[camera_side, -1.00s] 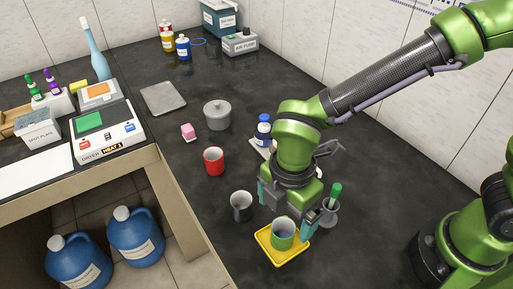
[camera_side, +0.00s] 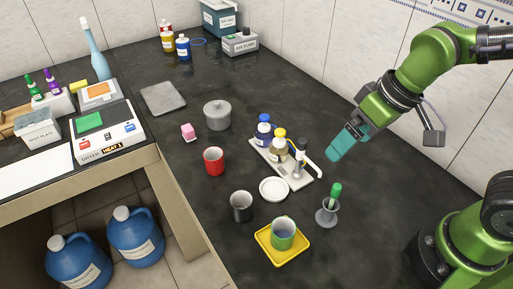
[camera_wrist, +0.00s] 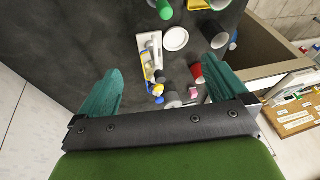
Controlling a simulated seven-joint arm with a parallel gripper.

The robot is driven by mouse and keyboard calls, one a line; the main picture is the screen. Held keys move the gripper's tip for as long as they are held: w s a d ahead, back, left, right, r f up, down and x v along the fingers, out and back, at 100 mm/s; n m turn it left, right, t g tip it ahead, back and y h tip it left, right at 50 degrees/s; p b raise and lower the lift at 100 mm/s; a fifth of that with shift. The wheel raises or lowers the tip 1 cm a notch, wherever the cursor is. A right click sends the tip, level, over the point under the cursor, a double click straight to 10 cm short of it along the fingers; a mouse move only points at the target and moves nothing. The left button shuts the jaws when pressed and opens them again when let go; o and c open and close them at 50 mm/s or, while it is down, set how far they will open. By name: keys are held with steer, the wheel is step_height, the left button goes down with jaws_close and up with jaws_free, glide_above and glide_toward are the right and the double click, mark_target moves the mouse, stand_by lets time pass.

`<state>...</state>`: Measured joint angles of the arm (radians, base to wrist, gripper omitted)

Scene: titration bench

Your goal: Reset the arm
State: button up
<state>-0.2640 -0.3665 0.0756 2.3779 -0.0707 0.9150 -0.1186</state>
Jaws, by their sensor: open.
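My gripper (camera_side: 338,149) is raised above the right side of the bench, clear of all the objects. In the wrist view its two teal fingers stand wide apart with nothing held between them (camera_wrist: 162,66). The green cup (camera_side: 283,236) stands on the yellow tray (camera_side: 264,252) at the front edge of the bench.
A grey holder with a green-topped item (camera_side: 328,213), a dark cup (camera_side: 241,208), a white dish (camera_side: 273,189), a red cup (camera_side: 214,163) and a white rack (camera_side: 300,182) with bottles stand mid-bench. A tiled wall is behind my arm. The right bench surface is clear.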

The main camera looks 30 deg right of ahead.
steer(key=s+d+r+m+t, duration=0.1)
steer(key=d+r+m+t, duration=0.2)
steer(key=d+r+m, duration=0.2)
steer(key=d, duration=0.3)
steer(key=shift+s+r+m+t, duration=0.2)
steer(key=shift+s+m+t, duration=0.1)
steer(key=shift+t, duration=0.1)
